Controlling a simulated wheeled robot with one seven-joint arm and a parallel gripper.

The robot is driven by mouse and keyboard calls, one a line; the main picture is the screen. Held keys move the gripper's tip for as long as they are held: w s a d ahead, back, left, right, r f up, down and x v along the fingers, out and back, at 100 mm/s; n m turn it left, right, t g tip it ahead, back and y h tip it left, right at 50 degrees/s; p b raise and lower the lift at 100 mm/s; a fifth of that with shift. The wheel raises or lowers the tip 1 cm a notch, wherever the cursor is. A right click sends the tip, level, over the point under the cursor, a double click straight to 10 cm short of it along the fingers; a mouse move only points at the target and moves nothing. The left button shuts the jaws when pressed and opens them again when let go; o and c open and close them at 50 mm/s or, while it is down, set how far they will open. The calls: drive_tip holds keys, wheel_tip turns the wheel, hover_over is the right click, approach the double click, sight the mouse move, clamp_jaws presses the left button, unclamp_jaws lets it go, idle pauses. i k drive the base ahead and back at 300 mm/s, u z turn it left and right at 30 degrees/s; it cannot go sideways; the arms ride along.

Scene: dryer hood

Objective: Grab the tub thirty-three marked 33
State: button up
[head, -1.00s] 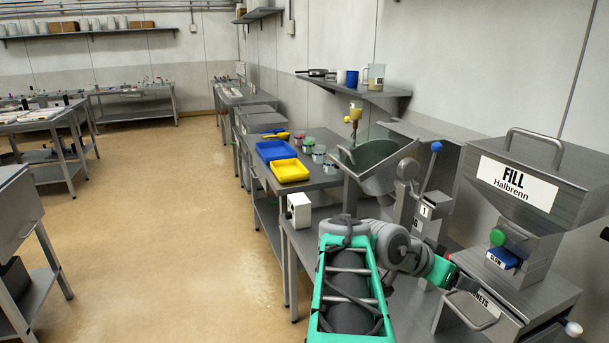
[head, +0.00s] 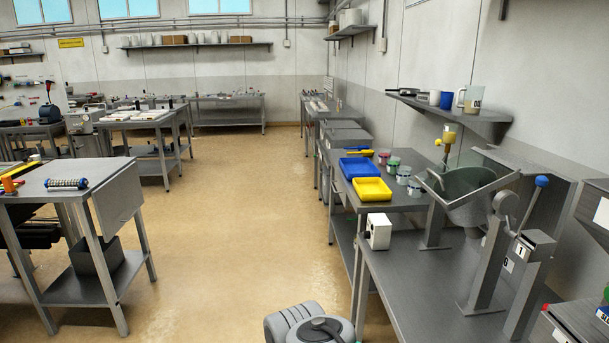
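Several small tubs stand in a row on the steel table beside the coloured trays. One has a red top (head: 383,157), one a green top (head: 393,163), and two paler tubs (head: 403,175) are nearer, the nearest tub (head: 414,187) by the tilted drum. Their marks are too small to read, so I cannot tell which is 33. My gripper is not in view; only a grey part of my own body shows at the bottom edge.
A blue tray (head: 359,167) and a yellow tray (head: 371,186) lie left of the tubs. The tilted drum (head: 462,190) and a blue-knobbed lever (head: 541,182) stand to the right. A wall shelf (head: 465,112) hangs above. The floor (head: 240,210) to the left is clear.

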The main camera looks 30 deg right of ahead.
sight(402, 173)
drive_tip(key=z, duration=1.15)
drive_tip(key=i, duration=0.4)
drive_tip(key=u, duration=1.15)
drive_tip(key=i, duration=3.75)
drive_tip(key=z, duration=1.75)
drive_tip(key=i, duration=1.35)
drive_tip(key=z, duration=0.35)
